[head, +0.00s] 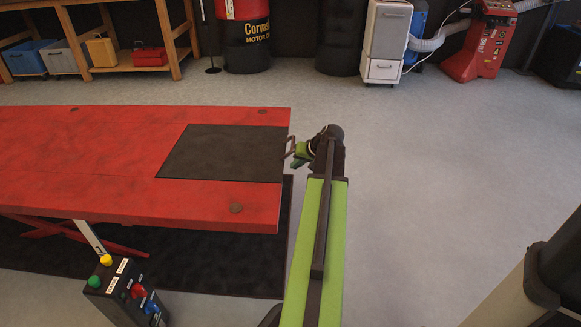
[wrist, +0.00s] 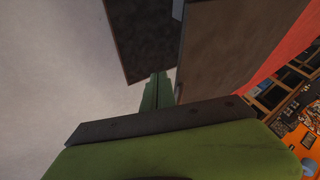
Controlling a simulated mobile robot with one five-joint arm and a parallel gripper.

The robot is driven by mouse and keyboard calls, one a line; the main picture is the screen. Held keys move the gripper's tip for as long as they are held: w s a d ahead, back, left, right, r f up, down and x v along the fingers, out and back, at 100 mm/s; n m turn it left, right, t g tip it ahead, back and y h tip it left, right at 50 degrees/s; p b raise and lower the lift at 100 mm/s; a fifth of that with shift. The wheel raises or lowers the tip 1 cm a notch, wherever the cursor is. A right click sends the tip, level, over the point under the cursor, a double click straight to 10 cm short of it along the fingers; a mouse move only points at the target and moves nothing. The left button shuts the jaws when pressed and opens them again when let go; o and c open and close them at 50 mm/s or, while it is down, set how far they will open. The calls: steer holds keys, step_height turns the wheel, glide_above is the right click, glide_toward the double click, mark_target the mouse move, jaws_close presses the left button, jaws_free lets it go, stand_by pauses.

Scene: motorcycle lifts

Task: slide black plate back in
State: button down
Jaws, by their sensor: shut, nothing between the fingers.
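The black plate (head: 222,152) lies in the right end of the red lift table (head: 80,150). Its right edge looks about level with the table's end.
A dark mat (head: 200,255) lies under the lift. A control box with coloured buttons (head: 125,290) stands at the front left. A workbench (head: 125,62), a drum (head: 245,35) and a red machine (head: 480,45) line the back.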

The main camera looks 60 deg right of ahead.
steer(key=d+p+v, duration=0.1)
steer(key=p+v, duration=0.7)
steer(key=v, duration=0.2)
steer(key=shift+s, duration=0.65)
steer(key=shift+a, duration=0.15)
